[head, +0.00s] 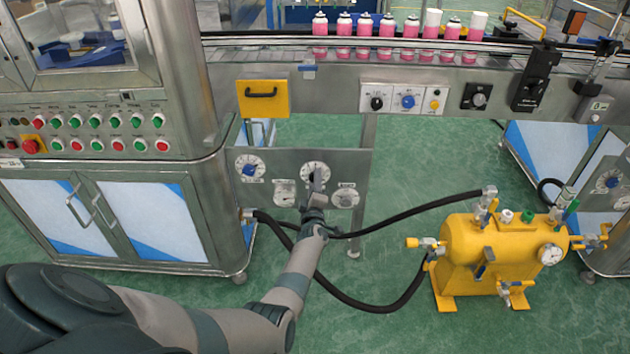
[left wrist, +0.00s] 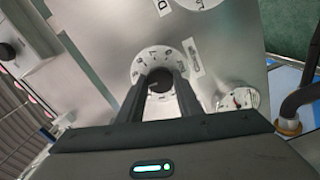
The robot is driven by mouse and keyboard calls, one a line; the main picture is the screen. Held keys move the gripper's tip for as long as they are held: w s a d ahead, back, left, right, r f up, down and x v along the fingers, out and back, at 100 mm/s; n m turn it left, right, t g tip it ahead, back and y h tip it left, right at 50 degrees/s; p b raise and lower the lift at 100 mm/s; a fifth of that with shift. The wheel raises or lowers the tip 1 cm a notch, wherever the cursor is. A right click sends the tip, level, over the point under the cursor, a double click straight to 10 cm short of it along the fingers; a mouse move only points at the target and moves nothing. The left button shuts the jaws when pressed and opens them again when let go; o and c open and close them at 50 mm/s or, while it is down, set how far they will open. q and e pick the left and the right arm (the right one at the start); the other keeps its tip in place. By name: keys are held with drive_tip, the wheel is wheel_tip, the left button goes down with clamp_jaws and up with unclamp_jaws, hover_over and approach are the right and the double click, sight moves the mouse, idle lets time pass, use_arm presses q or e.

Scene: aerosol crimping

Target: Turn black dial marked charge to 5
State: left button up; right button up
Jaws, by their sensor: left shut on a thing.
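The black dial (head: 313,168) sits on a round white scale plate in the upper middle of the grey metal panel (head: 355,165) under the conveyor. In the left wrist view its white numbered scale (left wrist: 160,57) shows above the fingertips, and the dark knob (left wrist: 158,75) lies between them. My left gripper (head: 317,183) reaches the dial from the front and is shut on the knob; it also shows in the left wrist view (left wrist: 159,84). The gripper hides part of the knob and lower scale. I cannot read which number the dial points to. My right gripper is not in view.
A blue dial (head: 250,169) is left of the black one, with gauges (head: 285,194) (head: 345,197) below. Black hoses (head: 395,217) run from near the panel to a yellow tank (head: 490,255). Pink cans (head: 365,27) stand on the conveyor above.

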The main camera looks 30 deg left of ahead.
use_arm(q)
drive_tip(key=shift+f+m+p, duration=0.1)
drive_tip(key=shift+m+p, duration=0.5)
drive_tip(key=shift+m, duration=2.2)
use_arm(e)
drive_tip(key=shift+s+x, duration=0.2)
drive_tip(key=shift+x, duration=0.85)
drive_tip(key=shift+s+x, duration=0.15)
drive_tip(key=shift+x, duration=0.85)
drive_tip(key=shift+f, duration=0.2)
use_arm(q)
drive_tip(key=o, duration=1)
drive_tip(key=shift+o, duration=0.2)
drive_tip(key=shift+s+d, duration=0.1)
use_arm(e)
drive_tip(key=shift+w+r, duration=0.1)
use_arm(q)
drive_tip(key=shift+s, duration=0.1)
